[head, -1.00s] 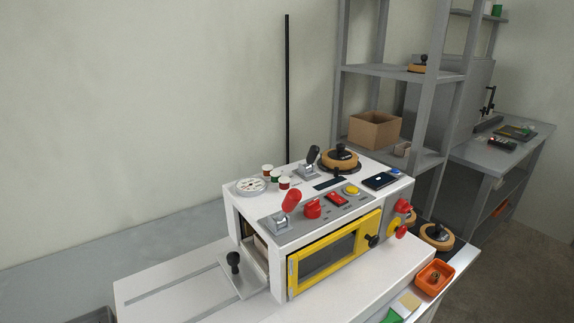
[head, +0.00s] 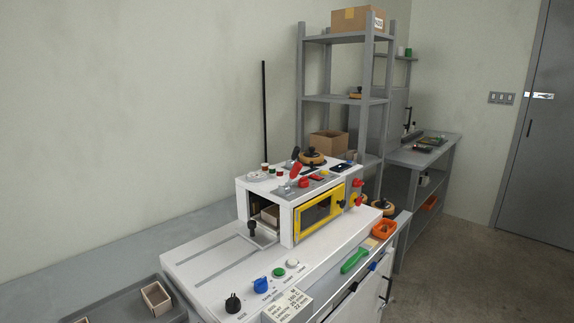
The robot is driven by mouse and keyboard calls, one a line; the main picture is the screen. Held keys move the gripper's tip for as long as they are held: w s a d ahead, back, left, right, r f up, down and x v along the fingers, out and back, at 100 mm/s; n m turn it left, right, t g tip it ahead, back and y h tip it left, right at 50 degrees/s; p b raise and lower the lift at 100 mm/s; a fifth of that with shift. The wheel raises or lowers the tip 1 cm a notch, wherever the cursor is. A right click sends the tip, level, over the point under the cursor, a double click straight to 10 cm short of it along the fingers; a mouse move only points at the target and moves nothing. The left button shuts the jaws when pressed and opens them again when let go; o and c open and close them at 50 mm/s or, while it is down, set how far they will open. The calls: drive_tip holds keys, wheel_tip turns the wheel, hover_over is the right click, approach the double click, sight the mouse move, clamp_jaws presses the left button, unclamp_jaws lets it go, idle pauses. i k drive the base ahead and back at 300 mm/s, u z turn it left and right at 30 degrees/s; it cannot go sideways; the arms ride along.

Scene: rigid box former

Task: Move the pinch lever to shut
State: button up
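The white machine (head: 286,228) stands on a long white bench top. On its top are a lever with a red handle (head: 295,170) and, behind it, a lever with a black handle (head: 296,153). Both handles stand up at a tilt. No readable marking tells which of them is the pinch lever, or where its shut position is. My gripper is not in view.
A yellow-framed window door (head: 296,222) is on the machine's front. A blue knob (head: 261,285), a black knob (head: 232,303) and a green button (head: 279,273) sit on the bench in front. A grey tray (head: 112,306) is at lower left. Grey shelves (head: 301,100) stand behind; floor is clear at right.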

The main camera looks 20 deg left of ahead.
sight(295, 154)
drive_tip(key=k, duration=1.25)
drive_tip(key=u, duration=0.7)
drive_tip(key=i, duration=1)
